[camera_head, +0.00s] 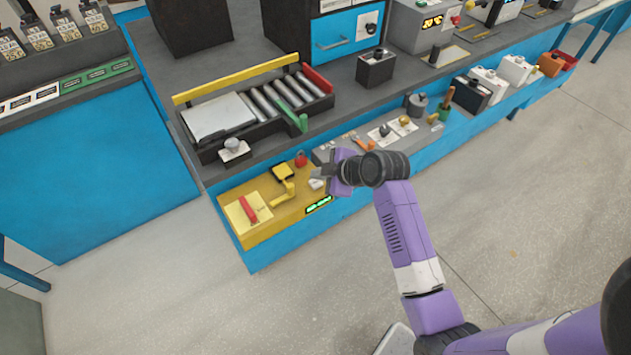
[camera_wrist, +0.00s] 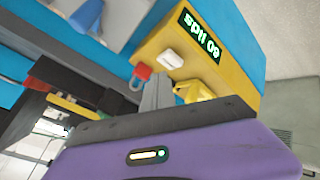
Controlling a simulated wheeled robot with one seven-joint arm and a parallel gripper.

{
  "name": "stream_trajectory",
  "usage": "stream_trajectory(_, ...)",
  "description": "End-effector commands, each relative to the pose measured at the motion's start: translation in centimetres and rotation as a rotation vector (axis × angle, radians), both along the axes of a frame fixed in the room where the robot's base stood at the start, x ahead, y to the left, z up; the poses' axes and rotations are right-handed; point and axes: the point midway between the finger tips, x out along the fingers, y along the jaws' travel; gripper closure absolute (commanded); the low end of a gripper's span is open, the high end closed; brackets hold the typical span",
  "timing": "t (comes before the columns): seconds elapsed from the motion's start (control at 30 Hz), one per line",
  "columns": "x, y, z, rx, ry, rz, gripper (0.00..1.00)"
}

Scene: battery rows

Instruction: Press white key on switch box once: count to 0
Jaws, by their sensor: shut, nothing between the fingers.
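The switch box is a yellow box (camera_head: 247,236) at the front of the blue bench in the head view; its yellow body (camera_wrist: 228,70) also fills the upper right of the wrist view. A small white key (camera_wrist: 171,60) sits on its top near the display; it also shows in the head view (camera_head: 316,184). The dark display (camera_wrist: 199,36) has green characters, upside down and hard to read. My gripper (camera_wrist: 158,82) is shut and empty, its fingertips just short of the key in the wrist picture. I cannot tell the height gap. In the head view my gripper (camera_head: 322,171) is above the box's right end.
A yellow lever (camera_head: 284,190) and a red handle (camera_head: 249,209) are also on the box. A roller conveyor (camera_head: 262,98) lies behind. The floor in front is clear.

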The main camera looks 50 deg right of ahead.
Motion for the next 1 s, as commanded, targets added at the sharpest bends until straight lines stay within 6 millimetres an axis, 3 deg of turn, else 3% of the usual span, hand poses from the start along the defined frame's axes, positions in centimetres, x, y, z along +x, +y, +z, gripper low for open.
stream_trajectory(1.0,-0.01,-0.01,-0.85,0.0,0.0,0.0,1.0)
